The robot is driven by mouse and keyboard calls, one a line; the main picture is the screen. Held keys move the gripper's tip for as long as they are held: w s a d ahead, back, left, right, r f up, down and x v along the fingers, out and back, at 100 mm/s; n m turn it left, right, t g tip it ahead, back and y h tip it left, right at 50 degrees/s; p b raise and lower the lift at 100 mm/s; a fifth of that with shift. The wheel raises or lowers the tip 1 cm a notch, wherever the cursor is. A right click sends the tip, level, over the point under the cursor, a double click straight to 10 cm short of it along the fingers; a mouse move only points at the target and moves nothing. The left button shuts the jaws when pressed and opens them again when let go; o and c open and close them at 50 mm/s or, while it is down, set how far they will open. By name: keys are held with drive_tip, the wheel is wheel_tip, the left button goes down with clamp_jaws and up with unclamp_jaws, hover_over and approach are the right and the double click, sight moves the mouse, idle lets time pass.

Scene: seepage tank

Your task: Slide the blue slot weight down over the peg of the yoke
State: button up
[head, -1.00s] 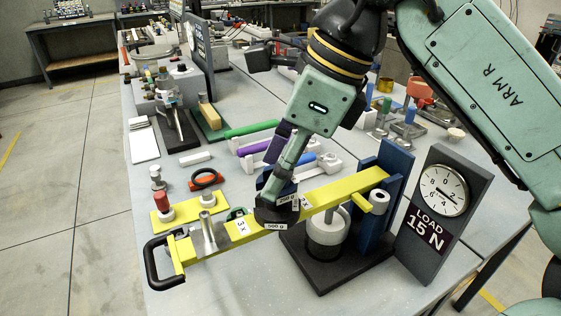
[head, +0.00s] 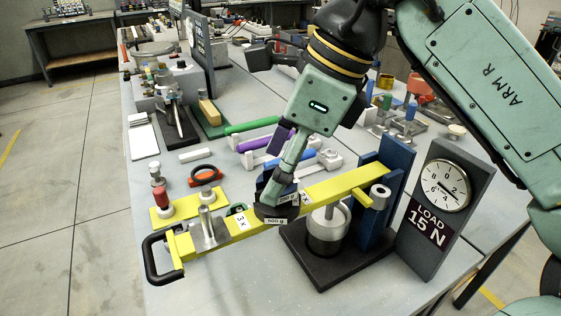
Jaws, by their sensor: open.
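The blue slot weight (head: 272,188) is dark blue and labelled 250 g. It sits just above a dark disc weight (head: 272,212) labelled 500 g, beside the yellow beam. My gripper (head: 283,182) is open, with its fingers at the blue weight and partly covering it. The peg beneath these weights is hidden, so I cannot tell how far the blue weight encloses it. A grey yoke (head: 209,238) with an upright bare peg (head: 205,215) straddles the yellow beam (head: 335,187) to the left, near the 3X mark.
A black handle (head: 153,262) ends the beam at the left. A blue post (head: 398,165) and a load dial (head: 443,187) reading 15 N on its plate stand at the right. A yellow base (head: 184,208) with a red knob lies behind the beam. Open floor is at the left.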

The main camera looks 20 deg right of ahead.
drive_tip(key=v, duration=0.7)
drive_tip(key=shift+r, duration=0.2)
idle(0.4)
